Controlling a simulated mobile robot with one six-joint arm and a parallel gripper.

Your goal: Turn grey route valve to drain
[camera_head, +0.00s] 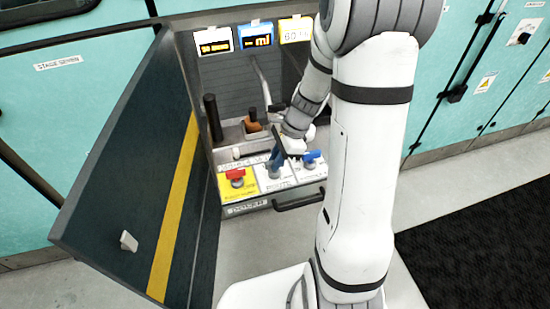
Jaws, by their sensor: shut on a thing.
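My gripper (277,157) reaches down from the right into the open cabinet bay, at the middle of the valve panel. It is shut on the grey route valve (275,171), which stands on a white label between a red valve and a blue valve. The jaws and my wrist cover most of the valve, so I cannot tell which way its handle points.
The red valve (236,176) on a yellow label is left of my gripper, and the blue valve (312,158) is close on the right. A dark upright handle (212,118) stands behind. The open dark door (140,190) bounds the left side. Three displays hang above.

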